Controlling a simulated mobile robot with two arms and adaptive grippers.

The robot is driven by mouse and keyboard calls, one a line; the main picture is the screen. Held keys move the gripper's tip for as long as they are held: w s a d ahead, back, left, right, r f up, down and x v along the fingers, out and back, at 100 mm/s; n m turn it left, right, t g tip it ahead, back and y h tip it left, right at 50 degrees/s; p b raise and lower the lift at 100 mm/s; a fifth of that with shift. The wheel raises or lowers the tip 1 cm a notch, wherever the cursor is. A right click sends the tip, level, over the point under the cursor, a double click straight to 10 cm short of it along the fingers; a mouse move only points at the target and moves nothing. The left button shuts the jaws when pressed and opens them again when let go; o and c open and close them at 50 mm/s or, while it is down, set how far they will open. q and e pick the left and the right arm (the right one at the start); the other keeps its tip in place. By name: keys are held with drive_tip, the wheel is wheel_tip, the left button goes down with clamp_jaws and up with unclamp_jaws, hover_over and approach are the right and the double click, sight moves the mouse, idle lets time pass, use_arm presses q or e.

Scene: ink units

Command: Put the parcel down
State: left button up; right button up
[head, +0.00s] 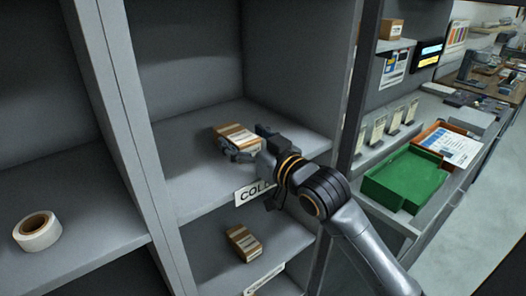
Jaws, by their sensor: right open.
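A small brown parcel (235,134) with a white label rests on the grey shelf (190,185) above the "COL..." label. My right gripper (246,145) is at the parcel's near right side. Its fingers are open around or beside the parcel; the view does not show whether they touch it. My right arm comes in from the lower right and hides part of the shelf label. A second brown parcel (243,242) lies on the shelf below. My left gripper is not in view.
A roll of tape (37,231) lies on the left shelf. Upright dividers (130,130) separate the bays. To the right, a green tray (406,178) and an orange tray with a paper (449,145) sit on a counter. Another box (391,29) stands upper right.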

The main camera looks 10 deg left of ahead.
drive_tip(key=b+v, duration=0.2)
drive_tip(key=v, duration=0.8)
drive_tip(key=shift+s+d, duration=0.25)
drive_tip(key=shift+d, duration=0.05)
